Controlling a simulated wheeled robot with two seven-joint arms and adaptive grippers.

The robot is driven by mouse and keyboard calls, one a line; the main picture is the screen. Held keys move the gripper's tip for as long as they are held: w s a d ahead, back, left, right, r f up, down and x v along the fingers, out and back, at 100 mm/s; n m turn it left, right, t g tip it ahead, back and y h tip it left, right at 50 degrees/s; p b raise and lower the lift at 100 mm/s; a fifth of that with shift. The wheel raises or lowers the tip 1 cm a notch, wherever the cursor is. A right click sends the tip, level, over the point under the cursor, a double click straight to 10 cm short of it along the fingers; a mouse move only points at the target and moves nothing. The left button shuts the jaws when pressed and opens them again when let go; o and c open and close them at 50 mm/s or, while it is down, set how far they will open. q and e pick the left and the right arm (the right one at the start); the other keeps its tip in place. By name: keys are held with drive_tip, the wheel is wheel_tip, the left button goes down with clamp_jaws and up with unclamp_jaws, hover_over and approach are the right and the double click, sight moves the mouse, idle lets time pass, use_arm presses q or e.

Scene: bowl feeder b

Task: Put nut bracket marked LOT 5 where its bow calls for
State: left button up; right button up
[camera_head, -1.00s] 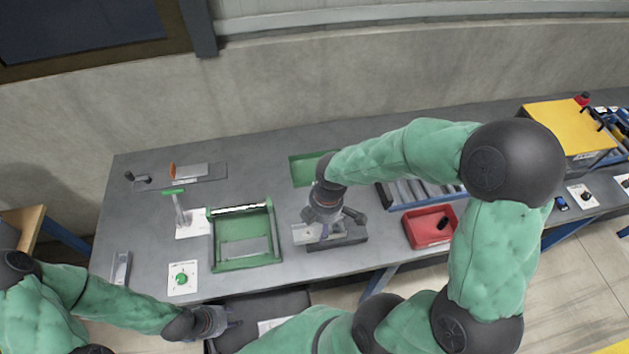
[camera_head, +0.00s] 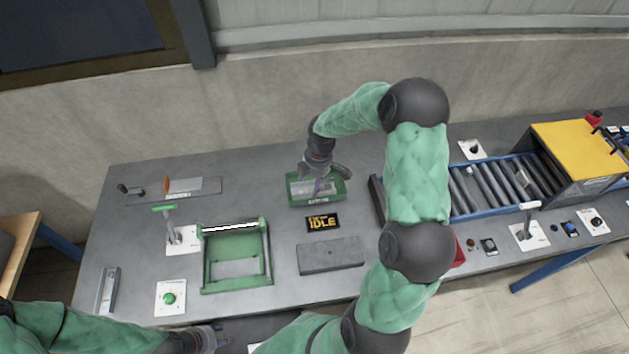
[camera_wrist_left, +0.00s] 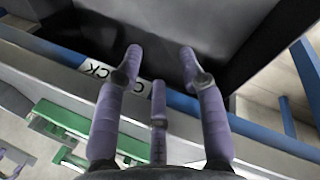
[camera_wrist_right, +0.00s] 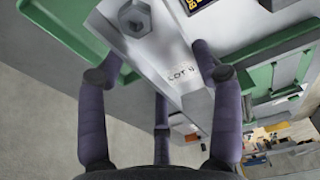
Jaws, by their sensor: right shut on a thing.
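My right gripper (camera_head: 320,184) is shut on the nut bracket (camera_head: 300,188), a light grey plate, at the green tray (camera_head: 344,194) behind the display. I cannot tell whether the bracket touches the tray floor. In the right wrist view the bracket (camera_wrist_right: 168,72) shows a hex nut (camera_wrist_right: 134,18) and a LOT mark whose number I cannot read surely. Its bow cannot be judged. My left gripper (camera_head: 216,340) is low at the table's front edge; in the left wrist view it (camera_wrist_left: 160,55) is open and empty.
A dark grey block (camera_head: 331,256) and a display reading IDLE (camera_head: 322,222) lie in front of the tray. A green fixture (camera_head: 208,272) stands left. A red tray (camera_head: 459,252) is mostly hidden by my right arm. A roller conveyor (camera_head: 488,186) leads right to a yellow-topped machine (camera_head: 575,145).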

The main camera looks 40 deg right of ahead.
drive_tip(key=w+d+f, duration=0.3)
drive_tip(key=w+f, duration=0.1)
drive_tip(key=w+d+f, duration=0.2)
drive_tip(key=f, duration=0.1)
drive_tip(key=shift+d, duration=0.35)
drive_tip(key=shift+w+d+f, duration=0.2)
drive_tip(key=shift+f, duration=1.6)
drive_tip(key=shift+b, duration=0.3)
drive_tip(key=shift+f, duration=0.15)
drive_tip(key=o, duration=1.3)
drive_tip(key=shift+o, duration=0.2)
wheel_tip(320, 180, up, 12)
drive_tip(key=d, duration=0.1)
drive_tip(key=shift+s+p, duration=0.35)
